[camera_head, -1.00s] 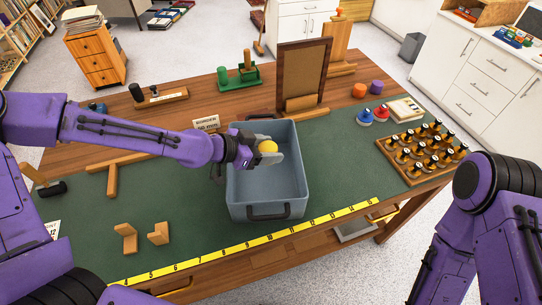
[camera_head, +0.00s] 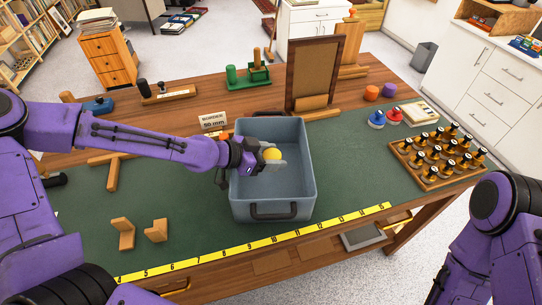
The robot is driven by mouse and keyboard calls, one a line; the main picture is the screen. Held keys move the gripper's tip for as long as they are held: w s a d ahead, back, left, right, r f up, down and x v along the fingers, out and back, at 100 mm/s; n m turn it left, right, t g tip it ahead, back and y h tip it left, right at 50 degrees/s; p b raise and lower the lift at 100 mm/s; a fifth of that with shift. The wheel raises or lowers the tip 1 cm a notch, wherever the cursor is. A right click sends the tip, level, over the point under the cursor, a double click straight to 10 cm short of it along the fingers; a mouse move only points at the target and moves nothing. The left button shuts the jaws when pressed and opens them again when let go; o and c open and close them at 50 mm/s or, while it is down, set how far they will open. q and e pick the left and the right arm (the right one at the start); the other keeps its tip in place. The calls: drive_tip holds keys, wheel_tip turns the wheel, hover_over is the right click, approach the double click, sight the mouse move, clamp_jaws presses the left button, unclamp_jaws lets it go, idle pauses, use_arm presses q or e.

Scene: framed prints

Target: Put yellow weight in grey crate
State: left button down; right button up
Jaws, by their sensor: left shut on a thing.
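The yellow weight (camera_head: 272,154) is a small rounded yellow thing held between the fingers of my left gripper (camera_head: 271,161). The gripper is shut on it. The weight and the fingertips show over the inside of the grey crate (camera_head: 299,185), toward its left side; their exact height above its floor is hard to tell. The crate is an open box with dark handles at front and back, standing on the green mat. The gripper covers part of the crate's left wall. My right arm shows at the lower right, but its gripper is out of view.
A framed board (camera_head: 316,75) stands behind the crate. A wooden tray of dark-knobbed stamps (camera_head: 440,157) lies to the right. Two wooden blocks (camera_head: 122,234) stand at the front left, and a yellow ruler strip (camera_head: 258,244) runs along the front edge.

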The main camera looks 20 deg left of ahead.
use_arm(q)
drive_tip(key=shift+s+f, duration=0.1)
drive_tip(key=shift+f, duration=0.25)
drive_tip(key=c, duration=0.5)
unclamp_jaws()
drive_tip(key=shift+f, duration=0.1)
drive_tip(key=shift+c, duration=0.2)
drive_tip(key=shift+o, duration=1.1)
drive_tip(key=shift+s+f, duration=0.1)
drive_tip(key=shift+s, duration=0.05)
drive_tip(key=shift+d+r+p, duration=0.1)
drive_tip(key=shift+r+p, duration=0.2)
drive_tip(key=shift+r, duration=0.1)
drive_tip(key=p+v, duration=0.3)
drive_tip(key=v, duration=0.1)
drive_tip(key=r+p+v, duration=0.1)
drive_tip(key=p+v, duration=0.3)
drive_tip(key=w+p+v, duration=0.1)
drive_tip(key=p+v, duration=0.3)
drive_tip(key=shift+s+r, duration=0.15)
drive_tip(key=shift+r, duration=0.15)
drive_tip(key=shift+s+f+p, duration=0.2)
drive_tip(key=shift+f+p, duration=0.05)
drive_tip(key=shift+p, duration=0.15)
drive_tip(key=shift+f, duration=0.15)
